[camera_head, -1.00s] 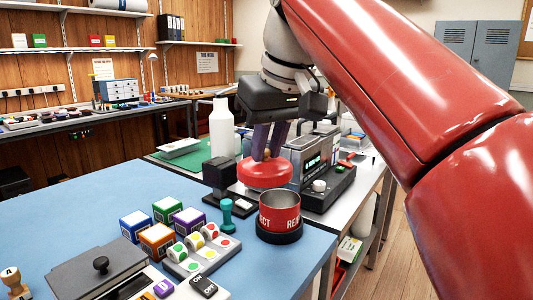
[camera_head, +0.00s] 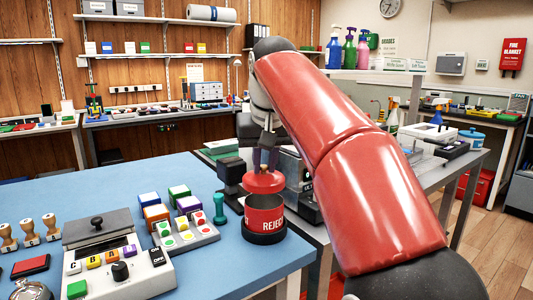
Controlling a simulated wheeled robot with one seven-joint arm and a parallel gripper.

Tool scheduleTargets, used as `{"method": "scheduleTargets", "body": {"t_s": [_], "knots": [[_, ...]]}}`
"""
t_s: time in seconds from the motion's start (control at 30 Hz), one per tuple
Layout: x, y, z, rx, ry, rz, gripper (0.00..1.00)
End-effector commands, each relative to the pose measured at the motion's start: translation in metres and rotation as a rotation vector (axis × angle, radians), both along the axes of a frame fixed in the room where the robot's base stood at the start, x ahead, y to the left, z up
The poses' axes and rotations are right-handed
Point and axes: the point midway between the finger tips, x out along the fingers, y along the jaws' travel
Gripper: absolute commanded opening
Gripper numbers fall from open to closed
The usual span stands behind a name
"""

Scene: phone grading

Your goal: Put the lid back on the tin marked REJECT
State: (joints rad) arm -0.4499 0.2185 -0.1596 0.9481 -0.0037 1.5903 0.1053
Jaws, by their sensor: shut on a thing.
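The red tin marked REJECT (camera_head: 263,214) stands upright and open on a black round base at the right side of the blue table. Its dark inside shows, and the lettering faces me. My gripper (camera_head: 265,168) points down and is shut on the red lid (camera_head: 265,183). The lid appears level, above and just behind the tin's rim in this view. I cannot tell the exact gap between lid and tin. The knob of the lid is mostly hidden between the fingers.
A dark stamp-like device (camera_head: 231,180) and a teal stamp (camera_head: 219,208) stand left of the tin. A tray of coloured dot rolls (camera_head: 184,234), several coloured boxes (camera_head: 155,215) and a grey button box (camera_head: 117,262) lie further left. The front-middle blue tabletop (camera_head: 237,277) is clear.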

Motion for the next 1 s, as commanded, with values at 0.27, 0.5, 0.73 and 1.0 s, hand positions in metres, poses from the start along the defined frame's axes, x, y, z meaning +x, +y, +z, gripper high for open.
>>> {"method": "scheduleTargets", "body": {"t_s": [0.27, 0.5, 0.73, 1.0], "knots": [[0.0, -0.001, -0.031, 0.0, 0.001, 0.0, 0.0], [0.0, 0.0, -0.043, 0.0, -0.001, 0.0, 0.0], [0.0, 0.0, -0.045, 0.0, 0.0, 0.0, 0.0], [0.0, 0.0, -0.045, 0.0, 0.0, 0.0, 0.0]]}}
